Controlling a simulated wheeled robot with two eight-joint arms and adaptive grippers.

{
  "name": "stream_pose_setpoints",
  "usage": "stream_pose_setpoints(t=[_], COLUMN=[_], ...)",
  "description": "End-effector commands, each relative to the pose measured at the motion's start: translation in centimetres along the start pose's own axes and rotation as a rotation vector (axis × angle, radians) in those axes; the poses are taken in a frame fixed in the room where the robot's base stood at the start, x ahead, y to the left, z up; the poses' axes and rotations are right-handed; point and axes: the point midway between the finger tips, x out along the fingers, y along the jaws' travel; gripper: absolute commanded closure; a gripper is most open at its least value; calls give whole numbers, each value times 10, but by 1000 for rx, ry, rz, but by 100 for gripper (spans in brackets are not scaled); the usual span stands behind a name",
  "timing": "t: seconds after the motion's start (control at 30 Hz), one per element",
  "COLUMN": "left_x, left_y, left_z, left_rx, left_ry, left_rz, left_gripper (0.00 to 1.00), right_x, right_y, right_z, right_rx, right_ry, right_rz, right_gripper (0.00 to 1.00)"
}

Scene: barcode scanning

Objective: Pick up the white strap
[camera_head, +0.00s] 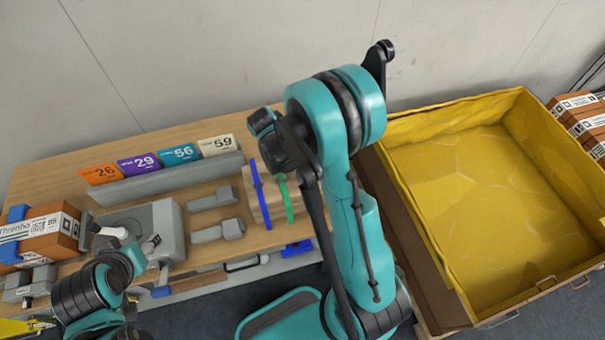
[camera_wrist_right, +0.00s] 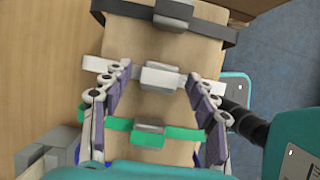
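The white strap (camera_wrist_right: 105,66) runs across a tan block (camera_wrist_right: 150,49) in the right wrist view, with a pale grey buckle (camera_wrist_right: 160,76) at its middle. My right gripper (camera_wrist_right: 155,92) is open, with one finger on each side of the buckle. I cannot tell whether the fingers touch the strap. In the head view my right arm hides the white strap and the right gripper. The tan block's left part shows there (camera_head: 263,207). My left gripper (camera_head: 150,246) is at the lower left, near a grey box; its opening is unclear.
A green strap (camera_wrist_right: 178,134) and a black strap (camera_wrist_right: 215,32) lie on either side of the white one. A blue strap (camera_head: 259,190) is farther left on the block. Grey tools (camera_head: 215,232), numbered cards (camera_head: 138,165) and a brown box (camera_head: 45,235) occupy the table. A yellow-lined crate (camera_head: 480,205) stands right.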

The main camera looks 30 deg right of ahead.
Motion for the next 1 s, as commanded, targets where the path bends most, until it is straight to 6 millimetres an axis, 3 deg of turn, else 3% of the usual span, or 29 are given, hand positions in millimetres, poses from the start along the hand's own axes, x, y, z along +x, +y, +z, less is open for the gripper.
stream_pose_setpoints(t=[0.03, 0.2, 0.57, 1.0], left_x=[0, 0, -2, -15], left_y=[0, 0, 0, 0], left_z=[0, 0, -1, -11], left_rx=[0, 0, 0, 0], left_ry=[0, 0, 0, 0], left_rz=[0, 0, 0, 0], left_gripper=[42, 42, 42, 42], right_x=[0, 0, -7, -82], right_y=[0, 0, 0, 0], right_z=[0, 0, 3, 34], right_rx=[0, 0, 0, 0], right_ry=[0, 0, 0, 0], right_rz=[0, 0, 1, 0], right_gripper=[55, 99, 100, 100])
